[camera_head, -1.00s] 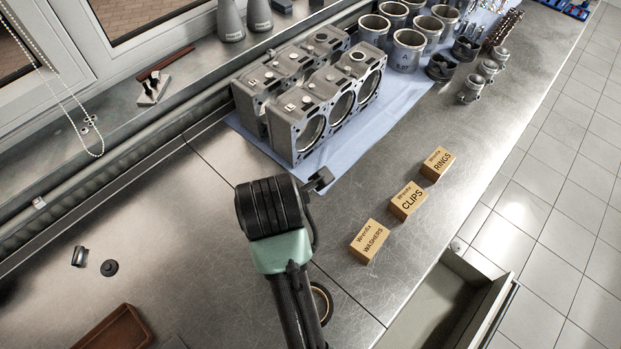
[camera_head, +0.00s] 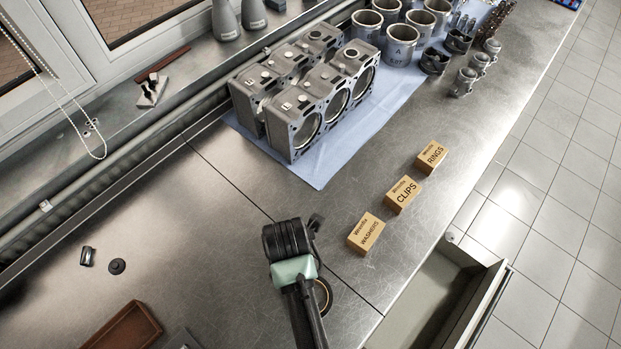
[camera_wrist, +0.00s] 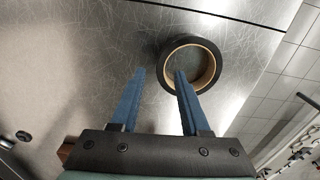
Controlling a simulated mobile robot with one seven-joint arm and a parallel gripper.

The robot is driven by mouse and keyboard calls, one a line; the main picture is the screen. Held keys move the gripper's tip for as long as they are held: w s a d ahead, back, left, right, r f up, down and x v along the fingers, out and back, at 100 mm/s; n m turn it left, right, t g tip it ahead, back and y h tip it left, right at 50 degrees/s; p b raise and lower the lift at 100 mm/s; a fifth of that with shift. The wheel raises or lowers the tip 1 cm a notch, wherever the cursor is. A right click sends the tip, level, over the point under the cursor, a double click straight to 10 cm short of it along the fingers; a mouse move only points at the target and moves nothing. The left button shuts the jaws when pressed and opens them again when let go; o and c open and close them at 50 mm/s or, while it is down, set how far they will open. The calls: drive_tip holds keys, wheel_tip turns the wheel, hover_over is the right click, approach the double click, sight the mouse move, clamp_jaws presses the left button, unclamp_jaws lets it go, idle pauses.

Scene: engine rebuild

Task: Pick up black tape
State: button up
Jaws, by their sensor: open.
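The black tape is a roll with a tan inner core. In the wrist view the tape (camera_wrist: 214,66) lies flat on the metal bench, beyond my fingers and to the right. In the head view only part of the tape (camera_head: 324,296) shows beside my arm; the rest is hidden behind it. My gripper (camera_wrist: 157,78) is open with two blue fingers and nothing between them. The right fingertip overlaps the near left part of the ring in the picture; I cannot tell whether it touches. In the head view my fingers are hidden by the wrist.
Small boxes marked WASHERS (camera_head: 366,234), CLIPS (camera_head: 402,195) and RINGS (camera_head: 432,157) stand right of my arm. An open drawer (camera_head: 430,290) juts from the bench front. Engine blocks (camera_head: 300,100) sit on a blue cloth behind. A brown tray (camera_head: 127,328) lies at lower left.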

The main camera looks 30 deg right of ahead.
drive_tip(key=shift+a+f+p, duration=0.1)
drive_tip(key=shift+f+p, duration=0.25)
drive_tip(key=shift+f, duration=1.8)
drive_tip(key=shift+s, duration=0.1)
clamp_jaws()
